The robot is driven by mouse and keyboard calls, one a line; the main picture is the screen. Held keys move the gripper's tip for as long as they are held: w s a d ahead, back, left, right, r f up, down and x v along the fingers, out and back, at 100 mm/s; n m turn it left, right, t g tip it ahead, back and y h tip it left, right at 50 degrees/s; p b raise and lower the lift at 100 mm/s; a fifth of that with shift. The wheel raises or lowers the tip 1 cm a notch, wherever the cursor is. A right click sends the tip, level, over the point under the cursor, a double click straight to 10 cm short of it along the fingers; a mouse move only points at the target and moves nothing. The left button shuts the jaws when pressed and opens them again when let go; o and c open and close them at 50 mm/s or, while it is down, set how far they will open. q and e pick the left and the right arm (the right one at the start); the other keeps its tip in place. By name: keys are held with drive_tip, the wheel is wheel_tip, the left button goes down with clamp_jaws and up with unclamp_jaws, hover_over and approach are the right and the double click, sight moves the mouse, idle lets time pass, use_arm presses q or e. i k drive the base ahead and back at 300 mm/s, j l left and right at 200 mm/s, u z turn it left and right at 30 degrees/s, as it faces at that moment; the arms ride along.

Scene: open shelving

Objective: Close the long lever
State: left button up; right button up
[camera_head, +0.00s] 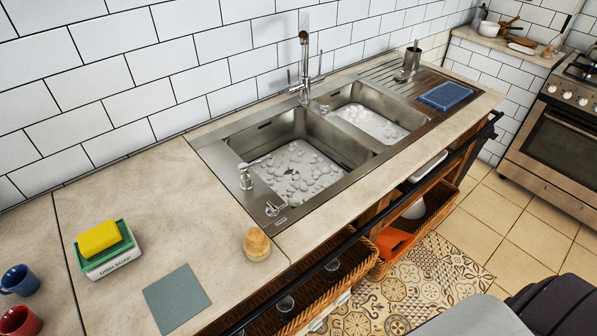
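A chrome faucet (304,62) stands upright behind the double-basin steel sink (222,183), near the divider between the basins. A thin upright lever (320,66) shows on its right side. A shorter lever (290,80) shows on its left side. I cannot tell from this view whether either lever is open or closed, and I see no clear water stream. White foam or bubbles lie in both basins. Neither of my grippers shows in the head view. A grey and dark shape at the bottom right may be part of my own body.
A sponge holder (106,252), a grey cloth (176,299), a wooden-topped brush (257,244) and mugs (20,281) are on the left counter. A black rail (335,252) runs along the front. A stove (556,145) stands right.

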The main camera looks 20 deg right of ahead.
sight(320, 76)
drive_tip(key=l+u, duration=0.15)
drive_tip(key=u, duration=0.7)
drive_tip(key=k+l+u, duration=0.1)
drive_tip(key=l+u, duration=0.2)
drive_tip(key=k+l+u, duration=0.15)
drive_tip(key=l+u, duration=0.15)
drive_tip(key=l, duration=0.2)
drive_tip(key=k+l+u, duration=0.2)
drive_tip(key=l+u, duration=0.15)
